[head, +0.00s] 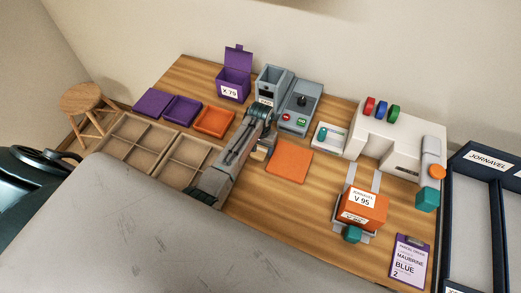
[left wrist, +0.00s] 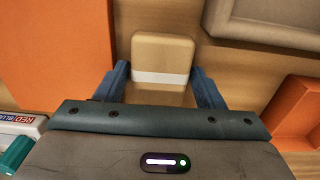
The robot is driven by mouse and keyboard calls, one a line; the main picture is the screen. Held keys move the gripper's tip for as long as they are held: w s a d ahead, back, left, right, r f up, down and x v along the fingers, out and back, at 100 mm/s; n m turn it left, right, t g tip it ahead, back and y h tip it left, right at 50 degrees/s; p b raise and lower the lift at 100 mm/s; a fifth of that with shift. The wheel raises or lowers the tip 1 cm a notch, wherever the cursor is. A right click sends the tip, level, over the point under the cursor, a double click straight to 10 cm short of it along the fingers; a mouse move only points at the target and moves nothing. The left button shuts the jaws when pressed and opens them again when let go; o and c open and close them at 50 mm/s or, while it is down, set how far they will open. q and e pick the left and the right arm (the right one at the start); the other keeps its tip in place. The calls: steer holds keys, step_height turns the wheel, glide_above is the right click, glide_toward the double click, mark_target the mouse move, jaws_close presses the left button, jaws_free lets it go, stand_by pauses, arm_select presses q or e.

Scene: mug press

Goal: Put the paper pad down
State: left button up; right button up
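The paper pad is a small tan block with rounded corners and a white band; it shows in the left wrist view (left wrist: 162,52) between my left gripper's fingertips (left wrist: 161,72). The fingers lie close against its two sides and appear shut on it. In the head view the pad (head: 258,154) is partly hidden beside my left gripper (head: 262,142), low over the wooden table (head: 241,197). I cannot tell whether the pad touches the table. My right gripper is not in view.
An orange mat (head: 289,161) lies just right of the pad. An orange tray (head: 214,121) and beige compartment trays (head: 146,134) are to the left. A grey machine (head: 300,107) stands behind. A white holder (head: 328,137) and an orange V 95 box (head: 361,208) are further right.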

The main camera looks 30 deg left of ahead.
arm_select(q)
steer(key=c, duration=0.6)
steer(key=shift+r, duration=0.15)
steer(key=shift+c, duration=0.2)
